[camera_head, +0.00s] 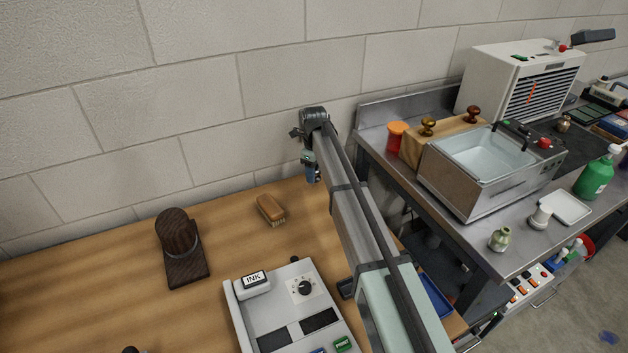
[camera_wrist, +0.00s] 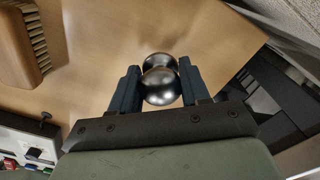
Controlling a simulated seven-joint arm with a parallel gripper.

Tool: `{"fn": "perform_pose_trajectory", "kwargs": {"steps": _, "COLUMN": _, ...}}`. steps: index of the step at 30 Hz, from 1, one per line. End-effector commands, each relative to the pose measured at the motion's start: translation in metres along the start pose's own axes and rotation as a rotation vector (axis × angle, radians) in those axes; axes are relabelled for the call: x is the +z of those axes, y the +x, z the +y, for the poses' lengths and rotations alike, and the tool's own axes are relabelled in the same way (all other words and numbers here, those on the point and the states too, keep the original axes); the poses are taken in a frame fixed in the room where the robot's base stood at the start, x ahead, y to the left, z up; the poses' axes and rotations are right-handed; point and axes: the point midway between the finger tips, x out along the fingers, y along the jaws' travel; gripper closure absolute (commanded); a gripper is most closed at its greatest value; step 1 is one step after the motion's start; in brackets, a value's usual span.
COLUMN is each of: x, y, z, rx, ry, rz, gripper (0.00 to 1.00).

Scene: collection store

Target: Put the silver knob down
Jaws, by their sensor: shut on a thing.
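The silver knob (camera_wrist: 160,87) is a shiny metal piece with two rounded ends, seen in the wrist view between the fingers of my gripper (camera_wrist: 159,68). My gripper is shut on it, one dark blue finger on each side. In the head view my gripper (camera_head: 311,171) is at the far end of my arm, over the back right part of the wooden table (camera_head: 100,310), near the wall. The knob cannot be made out there. The tabletop shows behind the knob in the wrist view; I cannot tell whether they touch.
A wooden brush (camera_head: 270,209) lies left of my gripper and also shows in the wrist view (camera_wrist: 18,50). A dark wooden stand (camera_head: 184,265) is farther left. A grey ink device (camera_head: 265,315) is in front. A steel bench (camera_head: 470,228) with a basin stands right.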

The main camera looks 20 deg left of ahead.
Motion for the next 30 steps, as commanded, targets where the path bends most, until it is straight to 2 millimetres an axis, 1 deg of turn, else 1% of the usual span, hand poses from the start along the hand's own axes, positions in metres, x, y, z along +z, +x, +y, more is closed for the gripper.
{"fn": "perform_pose_trajectory", "kwargs": {"steps": 4, "x": 0.0, "y": 0.011, "z": 0.0, "rx": 0.0, "ry": 0.0, "rz": 0.0, "gripper": 0.91}}
{"fn": "perform_pose_trajectory", "kwargs": {"steps": 10, "x": 0.002, "y": 0.035, "z": -0.002, "rx": 0.0, "ry": 0.0, "rz": 0.0, "gripper": 0.91}}
{"fn": "perform_pose_trajectory", "kwargs": {"steps": 12, "x": 0.004, "y": 0.038, "z": -0.003, "rx": -0.001, "ry": 0.0, "rz": -0.001, "gripper": 0.91}}
{"fn": "perform_pose_trajectory", "kwargs": {"steps": 23, "x": 0.003, "y": 0.041, "z": -0.003, "rx": -0.001, "ry": 0.0, "rz": -0.001, "gripper": 0.91}}
{"fn": "perform_pose_trajectory", "kwargs": {"steps": 24, "x": 0.003, "y": 0.042, "z": -0.003, "rx": -0.001, "ry": 0.0, "rz": -0.001, "gripper": 0.51}}
{"fn": "perform_pose_trajectory", "kwargs": {"steps": 30, "x": 0.003, "y": 0.041, "z": -0.003, "rx": -0.001, "ry": 0.0, "rz": -0.001, "gripper": 0.32}}
